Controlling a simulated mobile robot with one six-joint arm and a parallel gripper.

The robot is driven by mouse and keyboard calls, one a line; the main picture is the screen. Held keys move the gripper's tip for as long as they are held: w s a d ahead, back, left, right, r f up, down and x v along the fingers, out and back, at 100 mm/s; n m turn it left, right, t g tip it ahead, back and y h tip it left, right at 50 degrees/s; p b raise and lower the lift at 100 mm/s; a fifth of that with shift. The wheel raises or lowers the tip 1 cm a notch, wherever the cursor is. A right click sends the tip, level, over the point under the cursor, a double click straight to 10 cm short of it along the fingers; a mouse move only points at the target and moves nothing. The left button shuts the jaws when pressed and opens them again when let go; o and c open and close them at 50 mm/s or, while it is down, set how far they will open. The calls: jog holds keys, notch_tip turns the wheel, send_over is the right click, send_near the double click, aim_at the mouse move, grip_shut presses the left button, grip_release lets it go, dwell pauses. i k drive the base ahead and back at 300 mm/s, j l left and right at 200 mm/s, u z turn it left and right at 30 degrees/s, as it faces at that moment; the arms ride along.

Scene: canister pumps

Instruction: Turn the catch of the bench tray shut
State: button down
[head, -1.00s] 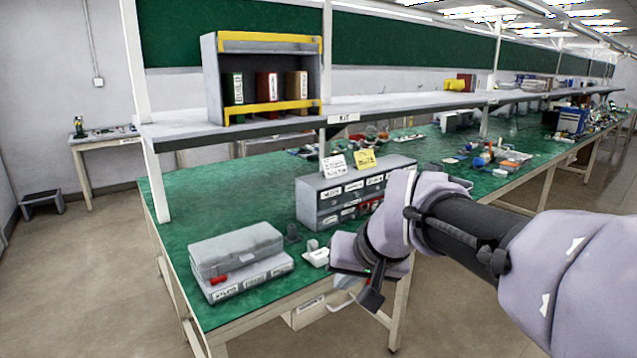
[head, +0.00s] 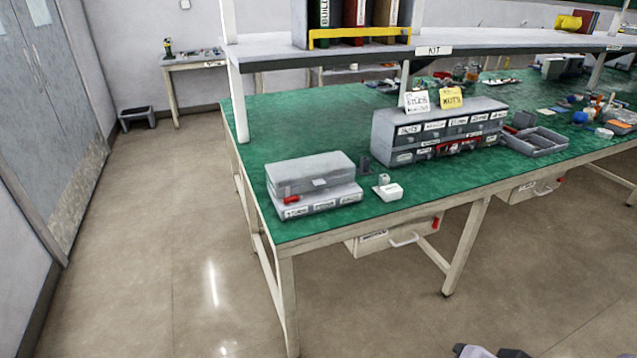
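A pale tray or drawer (head: 388,240) hangs under the front edge of the green bench, with a label and a white handle (head: 405,240). A small red piece (head: 437,222), which may be its catch, shows at the tray's right end; its exact angle is too small to tell. On the bench above, a grey case (head: 312,175) with a red tab (head: 291,199) at its front left lies on a labelled grey base. My gripper is not in view; only the tops of parts of my arm show at the bottom edge, well below and apart from the tray.
The green bench top (head: 250,140) carries a labelled drawer cabinet (head: 400,135), a small white box (head: 390,192) and an open grey tray (head: 535,142). Bench legs (head: 465,245) stand right of the hanging tray. Another drawer (head: 535,188) hangs farther right. The floor in front is clear.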

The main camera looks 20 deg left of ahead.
aim_at(289, 200)
jog(key=i+j+u, duration=0.7)
jog(key=i, duration=0.25)
jog(key=i+j, duration=0.1)
jog(key=i, duration=0.3)
jog(key=i+j+z, duration=0.1)
jog(key=i, duration=0.25)
